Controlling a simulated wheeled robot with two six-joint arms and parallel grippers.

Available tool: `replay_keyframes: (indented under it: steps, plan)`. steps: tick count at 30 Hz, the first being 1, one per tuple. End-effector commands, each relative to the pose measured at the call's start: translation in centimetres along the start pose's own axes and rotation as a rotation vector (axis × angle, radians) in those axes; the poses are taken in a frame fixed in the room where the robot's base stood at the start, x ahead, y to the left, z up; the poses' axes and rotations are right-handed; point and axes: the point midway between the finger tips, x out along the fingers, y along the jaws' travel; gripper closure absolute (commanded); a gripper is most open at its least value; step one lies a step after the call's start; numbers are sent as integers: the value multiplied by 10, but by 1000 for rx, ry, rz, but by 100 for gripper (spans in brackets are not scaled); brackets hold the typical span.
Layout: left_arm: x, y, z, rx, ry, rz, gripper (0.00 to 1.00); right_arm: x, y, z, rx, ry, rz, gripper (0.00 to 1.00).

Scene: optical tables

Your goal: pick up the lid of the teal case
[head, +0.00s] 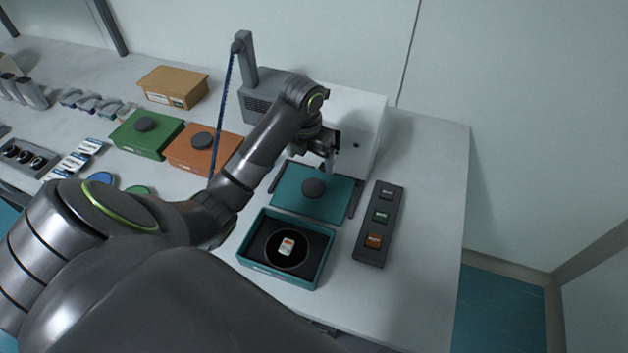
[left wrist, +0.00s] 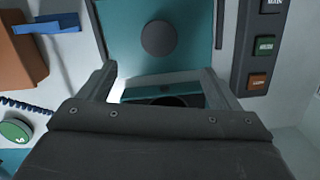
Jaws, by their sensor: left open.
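The teal lid (head: 292,193), a flat plate with a round dark knob (head: 313,187), lies behind the open teal case (head: 243,250). The lid also shows at the top of the left wrist view (left wrist: 190,47). The case has a dark lining and a small white and orange item (head: 286,247) inside. My left gripper (head: 328,160) is open and empty, near the lid's back edge in the head view. In the left wrist view its two fingers (left wrist: 155,85) are spread, with part of the case between them. My right gripper is not in view.
A dark strip with several labelled buttons (head: 382,195) stands right of the lid. A white and grey machine (head: 362,120) stands behind. An orange case (head: 190,165) and a green case (head: 130,149) stand left. The table's right side is clear.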

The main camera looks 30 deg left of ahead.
Motion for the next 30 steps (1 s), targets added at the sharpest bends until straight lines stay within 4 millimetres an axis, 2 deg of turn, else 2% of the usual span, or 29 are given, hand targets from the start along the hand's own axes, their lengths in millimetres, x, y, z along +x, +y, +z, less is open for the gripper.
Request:
replay_keyframes:
  steps: [1, 5, 18, 24, 30]
  plan:
    - [12, 0, -1, 0, 0, 0, 16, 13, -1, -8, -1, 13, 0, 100]
    - [26, 0, -1, 0, 0, 0, 16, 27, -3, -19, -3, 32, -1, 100]
    - [70, 0, 0, 0, 0, 0, 16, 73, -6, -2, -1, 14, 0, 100]
    - [76, 0, 0, -2, 2, -1, 16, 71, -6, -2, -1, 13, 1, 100]
    - [103, 1, 2, -2, 5, -2, 16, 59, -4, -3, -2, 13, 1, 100]
